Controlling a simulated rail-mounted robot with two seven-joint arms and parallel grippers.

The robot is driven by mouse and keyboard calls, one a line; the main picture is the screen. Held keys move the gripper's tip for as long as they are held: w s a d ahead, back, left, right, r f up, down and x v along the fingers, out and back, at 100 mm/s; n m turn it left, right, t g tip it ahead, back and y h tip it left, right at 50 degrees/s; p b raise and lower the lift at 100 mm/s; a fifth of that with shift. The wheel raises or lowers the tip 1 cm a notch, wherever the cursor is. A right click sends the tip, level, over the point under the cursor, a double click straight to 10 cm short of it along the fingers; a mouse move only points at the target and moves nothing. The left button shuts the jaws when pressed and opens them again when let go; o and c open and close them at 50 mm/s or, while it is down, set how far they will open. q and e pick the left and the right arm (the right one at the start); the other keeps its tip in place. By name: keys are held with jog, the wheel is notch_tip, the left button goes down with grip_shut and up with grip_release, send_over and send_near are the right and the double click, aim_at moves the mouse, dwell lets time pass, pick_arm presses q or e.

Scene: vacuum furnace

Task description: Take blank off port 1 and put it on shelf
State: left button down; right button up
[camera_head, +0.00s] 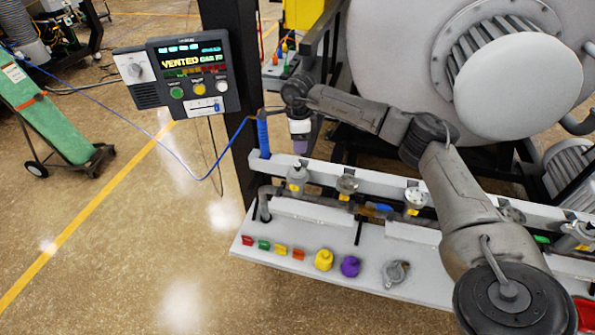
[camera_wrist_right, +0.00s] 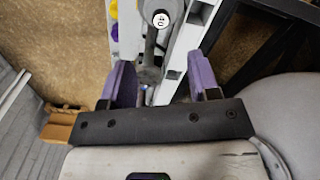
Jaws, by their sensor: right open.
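My right gripper (camera_head: 300,146) points down in the head view, above the leftmost port fitting (camera_head: 297,176) on the white rail. In the right wrist view my right gripper (camera_wrist_right: 161,82) has its two purple fingers apart. A grey fitting (camera_wrist_right: 149,74) shows between and beyond the fingers, with no visible contact. I cannot tell the blank apart from the port fitting. The white shelf (camera_head: 345,283) runs along the front below the rail. My left gripper is not in view.
On the shelf are small coloured pieces, a yellow cap (camera_head: 324,260), a purple cap (camera_head: 350,266) and a grey clamp (camera_head: 396,272). More port fittings (camera_head: 413,197) stand along the rail. A dark post and control panel (camera_head: 195,75) stand at left; a blue cable crosses there.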

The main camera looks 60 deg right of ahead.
aim_at(298, 165)
jog(key=shift+w+f, duration=0.2)
jog(key=shift+f, duration=5.1)
jog(key=c, duration=1)
